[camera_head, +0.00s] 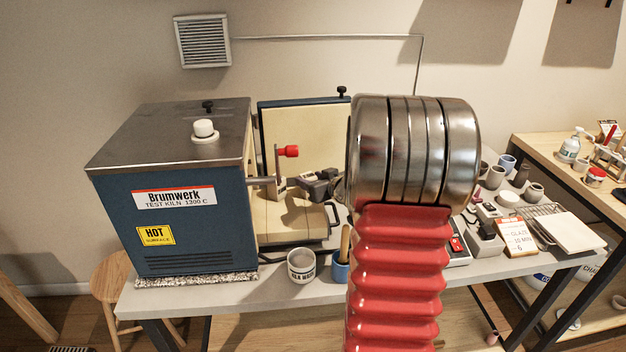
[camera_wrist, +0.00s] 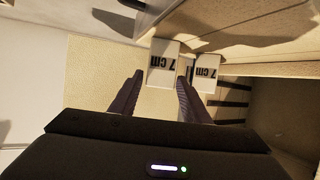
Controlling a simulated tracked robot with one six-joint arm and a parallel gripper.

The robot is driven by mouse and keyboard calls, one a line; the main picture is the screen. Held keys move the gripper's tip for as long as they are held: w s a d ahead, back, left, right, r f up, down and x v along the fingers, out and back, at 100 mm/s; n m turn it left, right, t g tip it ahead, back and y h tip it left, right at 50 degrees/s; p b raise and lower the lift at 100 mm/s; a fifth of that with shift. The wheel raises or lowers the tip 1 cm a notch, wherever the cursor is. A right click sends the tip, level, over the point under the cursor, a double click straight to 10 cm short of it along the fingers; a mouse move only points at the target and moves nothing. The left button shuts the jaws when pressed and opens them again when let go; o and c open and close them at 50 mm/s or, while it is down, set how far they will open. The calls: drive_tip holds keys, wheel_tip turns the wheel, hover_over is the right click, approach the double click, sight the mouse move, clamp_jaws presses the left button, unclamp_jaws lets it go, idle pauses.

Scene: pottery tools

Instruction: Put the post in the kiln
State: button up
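The blue kiln (camera_head: 180,215) stands at the left of the bench, its opening facing right and its interior hidden in the head view. In the wrist view two white posts marked "7 cm" stand side by side, a left post (camera_wrist: 163,62) and a right post (camera_wrist: 207,70). My gripper (camera_wrist: 160,77) is open. Its fingertips lie on either side of the left post's lower end, with a gap visible at the left finger. The right post is outside the right finger. In the head view my gripper (camera_head: 320,185) is beside the kiln opening, partly hidden by my arm.
The kiln's door (camera_head: 305,118) stands open behind the gripper. A red knob (camera_head: 289,152) is close to it. A small jar (camera_head: 301,265) and a blue cup (camera_head: 341,271) stand at the bench's front edge. Several pots and cards crowd the right side.

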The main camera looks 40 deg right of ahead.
drive_tip(key=shift+o, duration=0.9)
drive_tip(key=shift+r, duration=0.1)
drive_tip(key=shift+s+r, duration=0.25)
drive_tip(key=shift+s, duration=0.2)
drive_tip(key=v, duration=1.1)
drive_tip(key=shift+a, duration=0.1)
